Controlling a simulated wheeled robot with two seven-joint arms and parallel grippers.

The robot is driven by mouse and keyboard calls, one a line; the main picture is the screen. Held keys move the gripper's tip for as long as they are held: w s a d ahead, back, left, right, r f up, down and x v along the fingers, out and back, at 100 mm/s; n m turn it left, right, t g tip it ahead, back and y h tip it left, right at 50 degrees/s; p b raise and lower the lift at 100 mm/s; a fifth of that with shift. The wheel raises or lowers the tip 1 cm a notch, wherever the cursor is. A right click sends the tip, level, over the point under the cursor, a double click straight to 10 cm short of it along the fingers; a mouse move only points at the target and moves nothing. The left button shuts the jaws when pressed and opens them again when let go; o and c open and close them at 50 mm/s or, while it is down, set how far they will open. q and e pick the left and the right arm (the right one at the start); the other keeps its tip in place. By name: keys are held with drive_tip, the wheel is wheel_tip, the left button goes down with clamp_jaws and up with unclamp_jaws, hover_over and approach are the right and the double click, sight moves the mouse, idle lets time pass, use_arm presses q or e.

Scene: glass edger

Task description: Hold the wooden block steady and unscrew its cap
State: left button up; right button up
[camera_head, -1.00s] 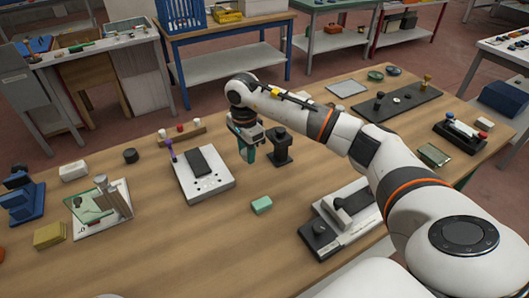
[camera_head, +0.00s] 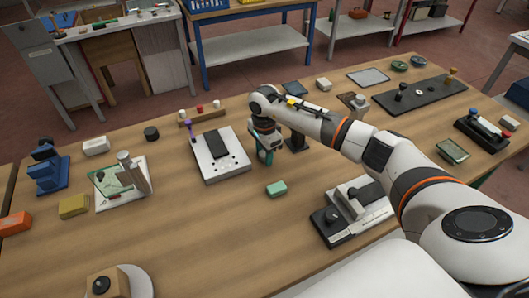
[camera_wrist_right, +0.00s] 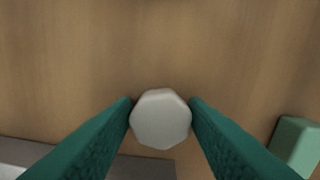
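A wooden block (camera_head: 97,287) with a dark round part on top stands at the bottom left edge of the head view, cut off by the frame. My right gripper (camera_head: 265,156) is low over the table, beside the right edge of a white plate fixture. In the right wrist view a white eight-sided piece (camera_wrist_right: 160,119) sits between the green fingers of my right gripper, which touch it on both sides. Whether this piece is the block's cap cannot be told. My left gripper is not in view.
The white plate fixture (camera_head: 236,168) lies left of my right gripper. A mint block (camera_head: 276,189) lies nearer, and also shows in the wrist view (camera_wrist_right: 297,146). A wooden rack (camera_head: 190,119) with red and white caps stands behind. The front middle of the table is clear.

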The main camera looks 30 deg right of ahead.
drive_tip(key=shift+o, duration=1.2)
